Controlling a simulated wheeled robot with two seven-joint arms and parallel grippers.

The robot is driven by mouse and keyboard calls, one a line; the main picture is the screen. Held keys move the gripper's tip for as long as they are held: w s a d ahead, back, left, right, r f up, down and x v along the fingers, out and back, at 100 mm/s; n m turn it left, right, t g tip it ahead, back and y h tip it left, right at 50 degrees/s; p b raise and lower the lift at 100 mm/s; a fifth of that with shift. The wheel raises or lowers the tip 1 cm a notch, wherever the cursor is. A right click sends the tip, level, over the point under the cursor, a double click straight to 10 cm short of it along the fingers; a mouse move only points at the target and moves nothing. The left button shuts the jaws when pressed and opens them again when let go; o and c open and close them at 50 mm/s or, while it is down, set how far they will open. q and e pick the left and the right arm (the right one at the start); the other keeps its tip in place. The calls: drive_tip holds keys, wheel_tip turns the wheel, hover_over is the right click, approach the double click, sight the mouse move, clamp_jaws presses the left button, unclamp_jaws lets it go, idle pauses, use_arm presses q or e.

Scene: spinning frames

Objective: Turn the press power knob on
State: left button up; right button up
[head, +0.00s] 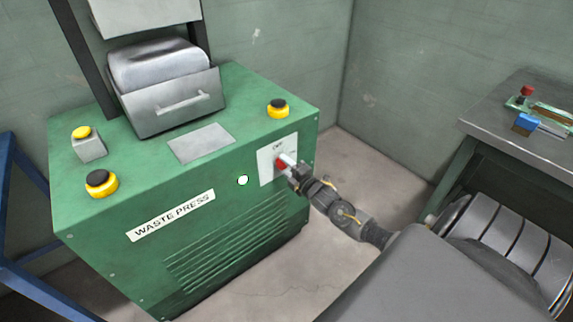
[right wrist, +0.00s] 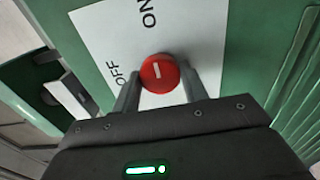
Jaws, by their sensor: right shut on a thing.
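The power knob is a round red knob (head: 282,165) on a white plate (head: 266,168) on the front of the green waste press (head: 110,270). In the right wrist view the red knob (right wrist: 158,70) sits between the two fingers of my right gripper (right wrist: 160,88), which is shut on it. The knob's short white mark is near vertical in that picture, pointing roughly towards ON. The label plate (right wrist: 100,30) reads ON at the top and OFF at the left. In the head view my right gripper (head: 289,167) reaches the knob from the right. My left gripper is not in view.
The press top carries yellow-and-black buttons (head: 101,183) and a metal chute with a handle (head: 180,106). A round white light (head: 243,180) is on its front. A metal bench (head: 480,122) with small parts stands at right, a blue frame (head: 25,280) at left.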

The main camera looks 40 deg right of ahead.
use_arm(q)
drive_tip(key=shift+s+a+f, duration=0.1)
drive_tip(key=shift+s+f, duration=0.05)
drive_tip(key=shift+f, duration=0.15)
use_arm(e)
drive_tip(key=shift+d, duration=0.1)
drive_tip(key=o, duration=1)
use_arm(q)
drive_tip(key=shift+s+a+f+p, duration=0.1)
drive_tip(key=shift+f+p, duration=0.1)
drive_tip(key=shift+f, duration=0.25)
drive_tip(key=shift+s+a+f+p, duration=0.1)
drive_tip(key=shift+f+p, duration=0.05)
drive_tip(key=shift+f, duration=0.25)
use_arm(e)
drive_tip(key=shift+s, duration=5.4)
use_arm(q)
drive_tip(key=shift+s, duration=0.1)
